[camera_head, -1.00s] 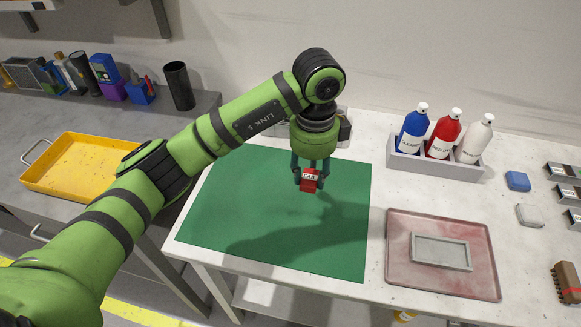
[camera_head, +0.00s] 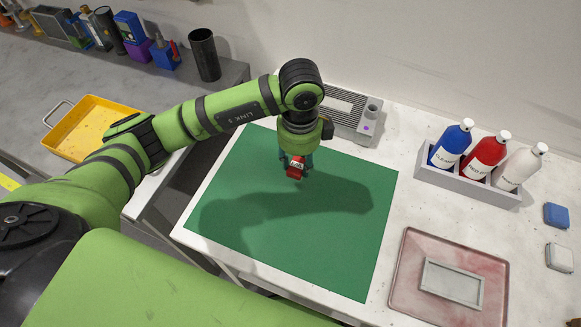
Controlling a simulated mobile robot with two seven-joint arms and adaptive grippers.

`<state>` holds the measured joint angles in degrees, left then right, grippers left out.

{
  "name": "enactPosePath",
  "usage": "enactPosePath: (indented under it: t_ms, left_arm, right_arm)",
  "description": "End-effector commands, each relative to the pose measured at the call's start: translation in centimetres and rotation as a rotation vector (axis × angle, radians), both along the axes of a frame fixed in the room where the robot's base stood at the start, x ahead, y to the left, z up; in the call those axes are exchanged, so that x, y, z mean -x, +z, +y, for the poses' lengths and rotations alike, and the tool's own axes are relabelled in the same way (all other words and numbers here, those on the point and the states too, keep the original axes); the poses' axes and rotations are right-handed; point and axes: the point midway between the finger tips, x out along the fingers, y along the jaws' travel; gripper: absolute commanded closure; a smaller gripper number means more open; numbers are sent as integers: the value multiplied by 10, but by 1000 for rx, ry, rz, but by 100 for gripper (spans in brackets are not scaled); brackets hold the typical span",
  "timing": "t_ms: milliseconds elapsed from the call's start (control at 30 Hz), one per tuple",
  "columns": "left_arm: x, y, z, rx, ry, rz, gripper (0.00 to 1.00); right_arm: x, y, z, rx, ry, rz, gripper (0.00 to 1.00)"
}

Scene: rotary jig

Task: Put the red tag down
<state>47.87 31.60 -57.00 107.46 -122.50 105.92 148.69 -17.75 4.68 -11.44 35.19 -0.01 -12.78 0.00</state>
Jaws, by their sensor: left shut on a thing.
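The red tag (camera_head: 295,167) is a small red block with a light printed label. My left gripper (camera_head: 296,164) is shut on it and points down. The tag hangs over the back middle part of the green mat (camera_head: 300,239); my arm's shadow falls on the mat below. A gap between the tag and the mat seems to show, but its height is hard to judge. The fingers are partly hidden behind the tag and wrist. My right gripper is not in view.
A grey device with a slatted top (camera_head: 350,112) stands behind the mat. A grey caddy (camera_head: 467,184) with blue, red and white bottles is at the back right. A pinkish tray (camera_head: 409,288) with a grey frame (camera_head: 452,283) lies right. Most of the mat is bare.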

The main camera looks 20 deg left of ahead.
Motion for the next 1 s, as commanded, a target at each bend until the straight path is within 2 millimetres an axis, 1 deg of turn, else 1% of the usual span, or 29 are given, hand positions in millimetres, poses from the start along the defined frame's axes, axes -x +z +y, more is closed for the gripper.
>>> enactPosePath:
  t_ms: [33,133,267,400,500,767,900,933,967,1000]
  left_arm:
    - [5,-2,7,-2,2,2,89]
    - [10,-9,14,0,1,0,89]
    - [12,-18,15,1,0,2,89]
    - [12,-39,15,0,1,4,89]
    - [11,-49,15,0,0,1,89]
    - [11,-52,15,1,-1,-1,89]
    - [11,-57,15,1,-1,-1,89]
    - [11,-55,15,1,-1,-1,49]
    - [11,-55,15,1,-1,-1,37]
    - [11,-55,15,1,-1,-1,37]
  right_arm:
    - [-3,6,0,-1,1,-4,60]
    - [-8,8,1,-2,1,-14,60]
    - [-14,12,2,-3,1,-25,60]
    - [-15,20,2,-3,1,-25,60]
    - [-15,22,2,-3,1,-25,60]
    - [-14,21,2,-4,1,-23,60]
    - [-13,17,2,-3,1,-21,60]
    - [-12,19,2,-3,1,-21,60]
    - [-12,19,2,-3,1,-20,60]
    - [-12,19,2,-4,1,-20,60]
